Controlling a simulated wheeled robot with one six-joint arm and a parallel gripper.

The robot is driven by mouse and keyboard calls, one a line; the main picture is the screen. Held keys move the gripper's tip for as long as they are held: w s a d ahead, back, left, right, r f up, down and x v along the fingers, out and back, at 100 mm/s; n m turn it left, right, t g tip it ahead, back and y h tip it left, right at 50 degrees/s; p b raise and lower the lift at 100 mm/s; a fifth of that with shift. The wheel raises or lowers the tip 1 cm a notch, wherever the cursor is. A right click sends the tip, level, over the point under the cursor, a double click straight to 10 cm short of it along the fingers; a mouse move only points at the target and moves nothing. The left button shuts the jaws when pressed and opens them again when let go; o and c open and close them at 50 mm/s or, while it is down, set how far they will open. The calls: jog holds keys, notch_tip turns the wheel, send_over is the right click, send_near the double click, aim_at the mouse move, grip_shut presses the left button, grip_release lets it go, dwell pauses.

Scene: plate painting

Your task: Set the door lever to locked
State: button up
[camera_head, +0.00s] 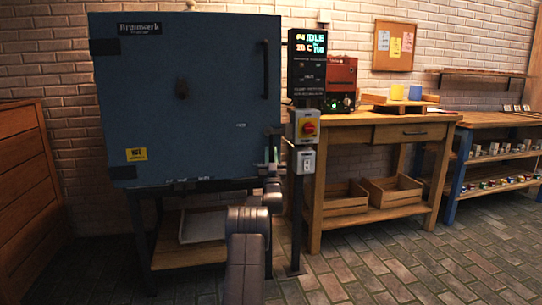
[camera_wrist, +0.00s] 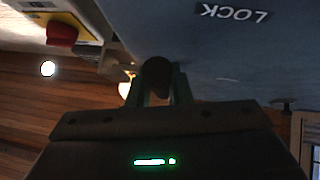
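The kiln door (camera_head: 200,100) is a large blue-grey panel that looks shut in the head view. In the wrist view, which is upside down, a LOCK label (camera_wrist: 234,13) is on the blue door face (camera_wrist: 225,50). The dark rounded end of the door lever (camera_wrist: 157,75) sits between the two fingers of my gripper (camera_wrist: 158,88), which appear to touch it on both sides. In the head view my gripper (camera_head: 273,155) is at the lower right edge of the kiln. The lever's shaft and exact angle are hidden there.
A switch box with a red knob (camera_head: 309,128) is on the post just right of my gripper; the knob also shows in the wrist view (camera_wrist: 62,34). A display reading IDLE (camera_head: 312,42) is above it. A wooden workbench (camera_head: 375,130) stands to the right. Brick floor in front is clear.

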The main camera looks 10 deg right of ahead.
jog(key=o, duration=0.4)
jog(key=shift+d, duration=0.15)
jog(key=p+v, duration=0.3)
jog(key=v, duration=1.1)
jog(key=shift+w, duration=0.1)
jog(key=b+x, duration=0.3)
jog(key=x, duration=1)
jog(key=shift+w+r, duration=0.25)
jog(key=shift+r, duration=0.1)
